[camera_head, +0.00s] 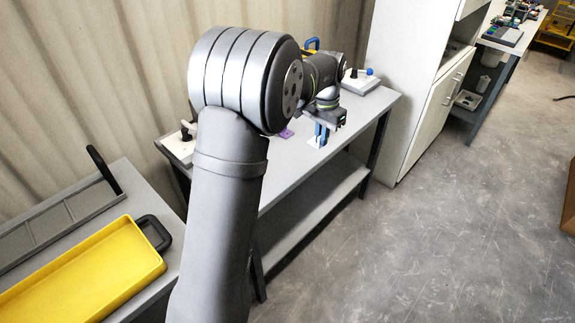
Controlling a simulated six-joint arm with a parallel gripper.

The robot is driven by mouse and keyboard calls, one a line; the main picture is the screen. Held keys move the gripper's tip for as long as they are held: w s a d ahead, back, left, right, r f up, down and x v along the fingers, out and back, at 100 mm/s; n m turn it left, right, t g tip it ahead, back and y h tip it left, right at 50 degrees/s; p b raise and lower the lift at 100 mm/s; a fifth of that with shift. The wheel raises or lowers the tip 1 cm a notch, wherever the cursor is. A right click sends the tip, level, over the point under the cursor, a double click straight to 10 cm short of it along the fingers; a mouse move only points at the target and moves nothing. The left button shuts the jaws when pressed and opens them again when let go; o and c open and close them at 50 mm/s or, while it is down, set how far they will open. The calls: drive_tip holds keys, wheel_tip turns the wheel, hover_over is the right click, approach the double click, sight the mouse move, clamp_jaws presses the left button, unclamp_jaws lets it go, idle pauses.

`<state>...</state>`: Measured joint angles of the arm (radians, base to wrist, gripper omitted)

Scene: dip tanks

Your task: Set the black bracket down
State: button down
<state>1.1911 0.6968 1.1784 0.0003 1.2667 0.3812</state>
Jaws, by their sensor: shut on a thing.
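My gripper (321,133) is at the far end of my arm, pointing down low over the right part of the grey table (285,165). It is small in the view, with blue parts below a dark body. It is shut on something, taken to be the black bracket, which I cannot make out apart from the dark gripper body. A small white piece (314,143) shows just under the gripper on the tabletop. I cannot tell whether the held thing touches the table.
A purple piece (286,133) lies left of the gripper. White-based fixtures stand at the table's back right (360,82) and left end (180,146). A yellow tray (95,275) and a grey rack (60,222) are at the lower left. A white cabinet (415,90) stands right of the table.

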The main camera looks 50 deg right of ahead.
drive_tip(key=w+f, duration=1.1)
drive_tip(key=f, duration=0.1)
drive_tip(key=shift+w+a+f, duration=0.2)
drive_tip(key=shift+w+f, duration=0.05)
drive_tip(key=shift+w, duration=0.15)
drive_tip(key=shift+f, duration=1.9)
drive_tip(key=shift+f, duration=0.15)
drive_tip(key=c, duration=1.6)
unclamp_jaws()
wheel_tip(320, 180, up, 12)
drive_tip(key=shift+r, duration=0.15)
